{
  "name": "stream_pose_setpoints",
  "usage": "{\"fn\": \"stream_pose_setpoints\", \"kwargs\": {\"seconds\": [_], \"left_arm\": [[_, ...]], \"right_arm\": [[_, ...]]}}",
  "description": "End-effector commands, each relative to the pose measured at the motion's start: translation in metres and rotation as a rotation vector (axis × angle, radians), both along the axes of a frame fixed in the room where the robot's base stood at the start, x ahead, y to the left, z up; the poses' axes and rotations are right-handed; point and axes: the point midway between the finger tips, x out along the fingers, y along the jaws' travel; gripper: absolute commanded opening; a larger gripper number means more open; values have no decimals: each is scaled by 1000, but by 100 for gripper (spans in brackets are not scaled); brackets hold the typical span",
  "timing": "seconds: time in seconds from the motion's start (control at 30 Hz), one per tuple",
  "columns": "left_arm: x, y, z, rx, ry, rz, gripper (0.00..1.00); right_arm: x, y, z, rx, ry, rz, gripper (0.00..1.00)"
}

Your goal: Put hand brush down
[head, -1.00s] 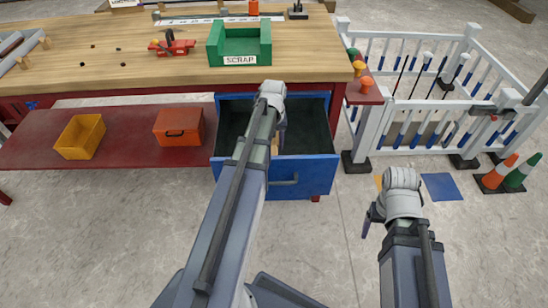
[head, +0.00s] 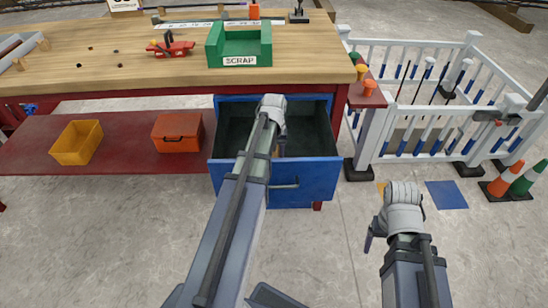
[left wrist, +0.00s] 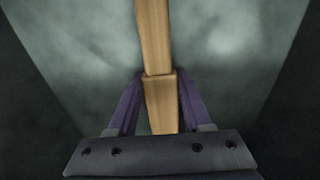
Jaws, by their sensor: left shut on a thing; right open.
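The hand brush shows as a light wooden handle (left wrist: 154,40) in the left wrist view; its bristles are not in sight. My left gripper (left wrist: 159,88) is shut on this handle, with a dark finger on each side. In the head view my left arm reaches over the open blue drawer (head: 310,182), and its wrist hides most of the fingers and brush. The drawer's dark inside surrounds the brush in the left wrist view; whether the brush touches the bottom I cannot tell. My right gripper (head: 369,237) is open and empty above the floor, right of the drawer.
The wooden bench top (head: 120,70) above the drawer bears a green scrap bin (head: 240,50) and a red tool (head: 170,46). A yellow bin (head: 76,143) and an orange box (head: 177,132) stand on the red lower shelf. A white fence (head: 425,100) and cones (head: 508,178) are at right.

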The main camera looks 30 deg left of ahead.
Motion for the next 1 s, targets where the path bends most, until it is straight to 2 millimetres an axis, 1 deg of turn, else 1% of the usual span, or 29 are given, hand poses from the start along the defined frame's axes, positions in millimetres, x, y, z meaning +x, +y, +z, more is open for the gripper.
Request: {"fn": "stream_pose_setpoints", "kwargs": {"seconds": [0.07, 0.1, 0.33, 0.57, 0.73, 0.87, 1.0], "left_arm": [[0, 0, -4, 0, 0, 0, 0], [0, 0, -2, 0, 0, 0, 54], [0, 0, -2, 0, 0, 0, 79], [0, 0, -2, 0, 0, 0, 79], [0, 0, 3, 0, 0, 0, 79], [0, 0, 12, 0, 0, 0, 79], [-1, 0, 28, 0, 0, 0, 79]], "right_arm": [[0, 0, -4, 0, 0, 0, 80], [0, 0, -2, 0, 0, 0, 80], [0, 0, -2, 0, 0, 0, 80], [0, 0, -2, 0, 0, 0, 80], [0, 0, 3, 0, 0, 0, 80], [0, 0, 12, 1, 0, -1, 80], [0, 1, 28, 4, 1, -1, 80]]}}
